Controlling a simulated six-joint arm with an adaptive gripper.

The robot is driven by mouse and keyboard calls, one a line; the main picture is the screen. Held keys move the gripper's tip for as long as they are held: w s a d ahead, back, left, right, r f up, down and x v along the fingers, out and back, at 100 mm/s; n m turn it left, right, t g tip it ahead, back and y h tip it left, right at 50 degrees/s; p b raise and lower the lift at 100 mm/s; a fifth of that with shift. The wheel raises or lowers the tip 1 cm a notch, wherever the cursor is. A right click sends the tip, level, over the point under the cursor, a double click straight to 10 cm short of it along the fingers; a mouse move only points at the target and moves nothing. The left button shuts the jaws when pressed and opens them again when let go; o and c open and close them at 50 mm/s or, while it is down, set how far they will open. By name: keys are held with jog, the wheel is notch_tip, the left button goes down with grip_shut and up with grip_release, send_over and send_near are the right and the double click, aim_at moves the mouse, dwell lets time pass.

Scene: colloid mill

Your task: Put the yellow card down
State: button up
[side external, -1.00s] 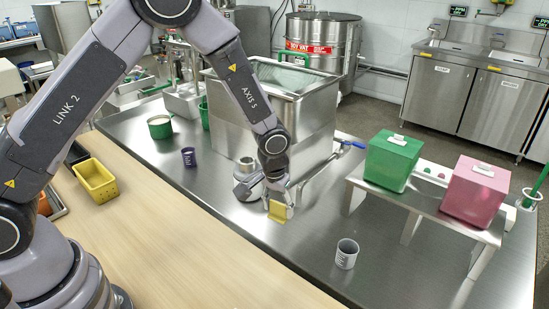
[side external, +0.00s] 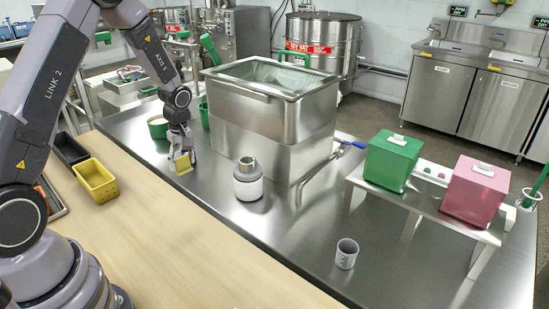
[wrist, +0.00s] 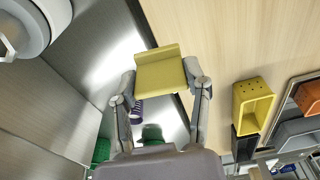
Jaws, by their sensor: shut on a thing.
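The yellow card (side external: 183,163) is held in my gripper (side external: 181,151) above the steel table's left part, near its front edge. In the wrist view the yellow card (wrist: 160,74) spans the space between both fingers of my gripper (wrist: 161,84), which is shut on it. The card looks like a small plate with a bent lip along one side. A purple cup (wrist: 137,110) is partly hidden by a finger in the wrist view. In the side view it is mostly hidden by the gripper.
A yellow bin (side external: 96,180) and a black bin (side external: 69,148) stand on the wooden counter (side external: 165,240). The steel vat (side external: 262,140), a white-and-steel pot (side external: 248,181) and a grey cup (side external: 346,253) stand right. Green (side external: 391,160) and pink (side external: 474,190) boxes sit on a raised shelf.

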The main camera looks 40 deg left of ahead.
jog(key=a+n, duration=0.1)
jog(key=a, duration=0.1)
send_over(206, 179)
jog(key=f, duration=0.9)
jog(key=shift+s+d+f, duration=0.15)
jog(key=shift+s+d, duration=0.05)
jog(key=shift+d, duration=0.05)
jog(key=shift+w+a+f, duration=0.1)
jog(key=shift+w+f, duration=0.1)
jog(key=shift+f, duration=1.6)
jog(key=shift+f, duration=0.15)
jog(key=o, duration=0.8)
jog(key=shift+o, duration=0.2)
